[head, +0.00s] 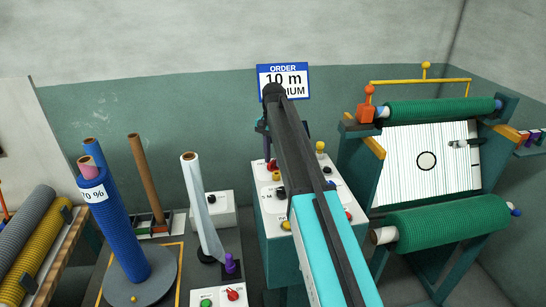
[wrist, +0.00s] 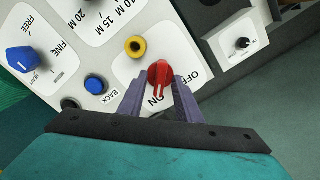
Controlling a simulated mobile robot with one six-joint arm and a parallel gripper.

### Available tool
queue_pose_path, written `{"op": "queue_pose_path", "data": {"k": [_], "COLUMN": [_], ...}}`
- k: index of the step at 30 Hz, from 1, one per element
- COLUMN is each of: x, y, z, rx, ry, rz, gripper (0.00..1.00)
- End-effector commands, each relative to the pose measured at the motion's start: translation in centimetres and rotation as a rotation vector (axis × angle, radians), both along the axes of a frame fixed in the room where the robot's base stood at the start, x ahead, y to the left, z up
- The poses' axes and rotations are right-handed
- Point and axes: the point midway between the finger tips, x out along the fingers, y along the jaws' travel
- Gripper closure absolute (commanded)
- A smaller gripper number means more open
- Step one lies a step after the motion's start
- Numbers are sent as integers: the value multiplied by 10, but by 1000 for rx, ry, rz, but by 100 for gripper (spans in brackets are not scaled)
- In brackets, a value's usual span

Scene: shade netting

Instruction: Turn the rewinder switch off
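The rewinder switch is a red rotary knob (wrist: 160,75) on a white panel in the wrist view, with OFF printed to its right and ON below it. Its white mark points down toward ON. My gripper (wrist: 160,88) has its two grey-purple fingers apart, one on each side of the knob. A small gap seems to show on each side, though contact is hard to judge.
A yellow button (wrist: 135,46), a blue button (wrist: 94,84) and a blue selector knob (wrist: 22,59) sit close by on the panel. A black toggle (wrist: 242,43) is on a separate box. A frame with green netting rolls (head: 446,222) stands right of the cabinet.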

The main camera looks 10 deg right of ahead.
Motion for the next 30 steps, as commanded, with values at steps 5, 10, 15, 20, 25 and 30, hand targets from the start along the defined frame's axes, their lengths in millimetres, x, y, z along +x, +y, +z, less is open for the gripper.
{"op": "queue_pose_path", "data": {"k": [5, 10, 15, 20, 25, 30], "x": [0, 0, 0, 0, 0, 0], "y": [0, 1, 1, 1, 1, 1], "z": [0, 0, 0, 0, 0, 0], "rx": [0, 0, 0, 0, 0, -1], "ry": [0, 0, 0, 0, 0, 1], "rz": [1, 1, 1, 6, 32, 97], "gripper": [69, 84, 100, 100, 100, 100]}}
